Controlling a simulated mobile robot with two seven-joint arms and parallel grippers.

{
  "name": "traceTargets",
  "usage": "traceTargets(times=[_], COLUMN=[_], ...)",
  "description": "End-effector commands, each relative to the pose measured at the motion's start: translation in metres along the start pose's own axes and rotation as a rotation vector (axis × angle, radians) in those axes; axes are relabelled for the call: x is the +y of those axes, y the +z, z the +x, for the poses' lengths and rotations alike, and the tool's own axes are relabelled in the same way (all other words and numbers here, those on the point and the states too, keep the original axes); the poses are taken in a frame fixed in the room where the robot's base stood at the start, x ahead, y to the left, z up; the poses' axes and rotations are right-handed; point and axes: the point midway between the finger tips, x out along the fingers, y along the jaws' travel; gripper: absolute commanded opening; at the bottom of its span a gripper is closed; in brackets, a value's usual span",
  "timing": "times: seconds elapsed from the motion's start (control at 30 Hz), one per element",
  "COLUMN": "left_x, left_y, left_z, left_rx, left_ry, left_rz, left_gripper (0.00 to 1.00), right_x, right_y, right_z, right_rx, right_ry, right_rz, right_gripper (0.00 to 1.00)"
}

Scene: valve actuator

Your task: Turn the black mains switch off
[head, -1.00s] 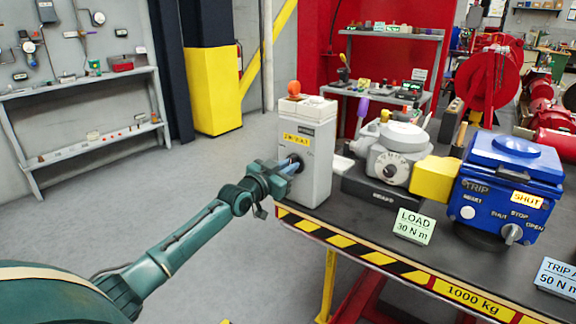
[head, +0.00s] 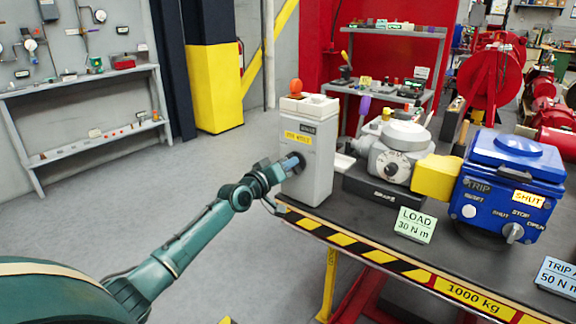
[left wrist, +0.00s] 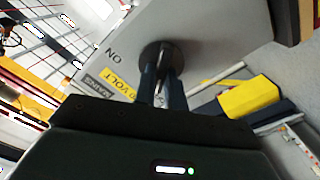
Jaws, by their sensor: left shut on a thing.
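The grey mains box (head: 318,172) stands at the left end of the bench, with a yellow voltage label and an orange lamp on top. Its black mains switch (left wrist: 150,52) is a round knob on the side face; an "ON" mark is printed beside it in the left wrist view. My left gripper (head: 291,163) reaches it from the left. In the left wrist view its two fingers (left wrist: 163,82) are shut on the knob's grip, one on each side. The fingers partly hide the knob, so I cannot tell its setting. My right gripper is not in view.
To the right on the bench are a grey gear unit (head: 392,165), a yellow block (head: 436,177) and a blue actuator (head: 508,185). A green load card (head: 414,225) stands near the striped front edge (head: 370,257). The floor on the left is clear.

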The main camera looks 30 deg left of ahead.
Motion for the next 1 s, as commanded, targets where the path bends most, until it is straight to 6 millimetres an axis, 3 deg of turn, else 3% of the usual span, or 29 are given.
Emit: traceTargets(times=[0.77, 0.8, 1.0], left_x=[-0.001, -0.001, -0.0008], left_y=[0.0007, 0.0007, 0.0006], left_z=[-0.0001, -0.0001, 0.0], left_rx=[-0.001, -0.001, -0.001], left_ry=[-0.001, -0.001, -0.001], left_rz=[-0.097, -0.096, -0.096], left_gripper=[0.0, 0.15, 0.31], right_x=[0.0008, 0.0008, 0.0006], right_y=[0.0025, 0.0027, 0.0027], right_z=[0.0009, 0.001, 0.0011], right_rx=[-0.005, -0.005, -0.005], right_ry=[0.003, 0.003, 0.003], right_rz=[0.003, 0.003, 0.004], right_gripper=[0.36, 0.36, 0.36])
